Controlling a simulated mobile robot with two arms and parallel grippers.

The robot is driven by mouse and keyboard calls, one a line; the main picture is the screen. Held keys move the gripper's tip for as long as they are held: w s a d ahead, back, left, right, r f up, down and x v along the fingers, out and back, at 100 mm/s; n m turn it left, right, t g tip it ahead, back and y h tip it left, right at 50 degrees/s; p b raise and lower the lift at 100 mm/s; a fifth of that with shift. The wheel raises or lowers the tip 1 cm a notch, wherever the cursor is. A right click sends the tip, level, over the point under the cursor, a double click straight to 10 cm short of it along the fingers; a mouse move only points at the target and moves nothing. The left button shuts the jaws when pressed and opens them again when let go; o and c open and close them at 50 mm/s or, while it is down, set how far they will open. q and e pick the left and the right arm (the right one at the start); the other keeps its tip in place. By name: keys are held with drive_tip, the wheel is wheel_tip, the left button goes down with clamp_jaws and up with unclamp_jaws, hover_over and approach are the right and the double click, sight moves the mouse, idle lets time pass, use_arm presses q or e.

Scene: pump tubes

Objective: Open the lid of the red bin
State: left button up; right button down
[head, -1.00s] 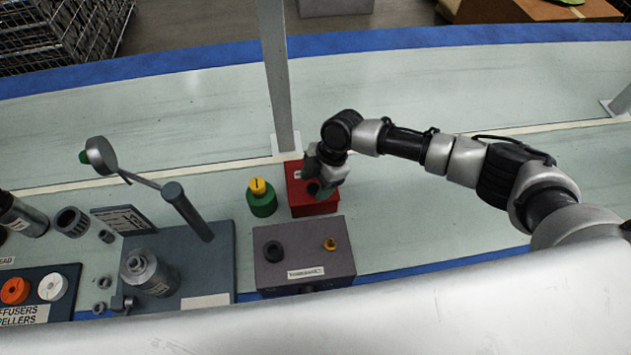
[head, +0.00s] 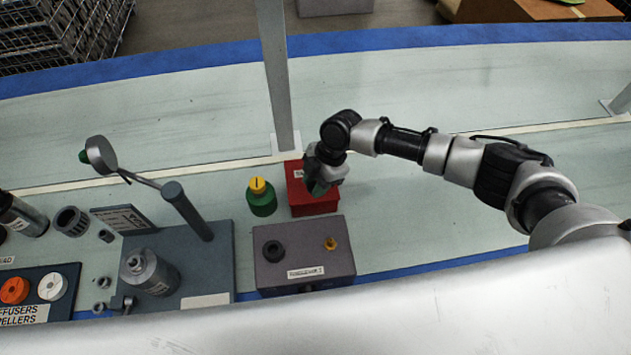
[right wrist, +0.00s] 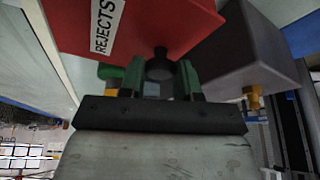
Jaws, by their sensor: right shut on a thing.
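The red bin (head: 316,207) stands on the pale table near the centre of the head view, with its lid lying flat and closed. In the right wrist view the red bin (right wrist: 165,22) fills the top and bears a white "REJECTS" label (right wrist: 106,24). A black knob (right wrist: 159,66) sits on the lid between my green fingers. My right gripper (head: 319,188) is over the lid and is shut on this knob; its fingers also show in the wrist view (right wrist: 160,80). My arm hides part of the lid in the head view. My left gripper is not in view.
A grey box (head: 303,257) with a black knob and a brass fitting stands just in front of the bin. A green cylinder with a yellow top (head: 261,197) is close at its left. A grey post (head: 279,90) rises behind it. The table to the right is clear.

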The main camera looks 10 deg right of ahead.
drive_tip(key=shift+w+a+r+g+b, duration=0.1)
drive_tip(key=shift+w+r+g+b, duration=0.25)
drive_tip(key=shift+r+g+b, duration=0.25)
drive_tip(key=shift+w+r+g+b, duration=0.4)
drive_tip(key=shift+g+b, duration=0.15)
drive_tip(key=shift+g, duration=0.15)
drive_tip(key=w+r+g+b, duration=0.1)
drive_tip(key=g+b, duration=0.1)
drive_tip(key=w+r+m+g+b, duration=0.1)
drive_tip(key=r+g+b, duration=0.1)
drive_tip(key=b, duration=0.1)
drive_tip(key=shift+w+r, duration=0.1)
drive_tip(key=shift+w, duration=0.3)
drive_tip(key=c, duration=0.8)
unclamp_jaws()
drive_tip(key=shift+b+v, duration=0.3)
drive_tip(key=shift+v, duration=3.55)
